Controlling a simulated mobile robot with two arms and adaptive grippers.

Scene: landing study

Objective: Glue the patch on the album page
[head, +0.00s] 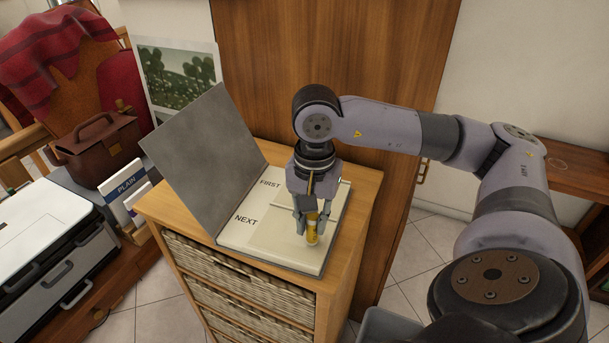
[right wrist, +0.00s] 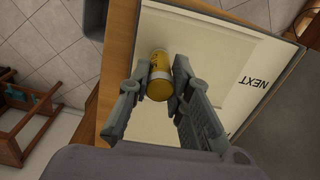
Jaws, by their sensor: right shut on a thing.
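The album (head: 255,258) lies open on the wooden cabinet, its grey cover (head: 200,160) raised at the left. Its cream page reads FIRST and NEXT, and a paler rectangular patch (head: 275,240) shows on the page. My right gripper (head: 312,225) is over the right part of the page, pointing down. It is shut on a yellow glue stick (head: 312,236). In the right wrist view the glue stick (right wrist: 160,78) is between the fingers, over the page (right wrist: 215,70). I cannot tell whether its tip touches the page. My left gripper is not in view.
The cabinet (head: 350,215) has wicker drawers (head: 235,280). A holder with a PLAIN card (head: 124,190) stands at its left. Further left are a white-topped case (head: 40,240) and a brown bag (head: 100,145). A wooden door (head: 300,60) closes off the back. Tiled floor lies to the right.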

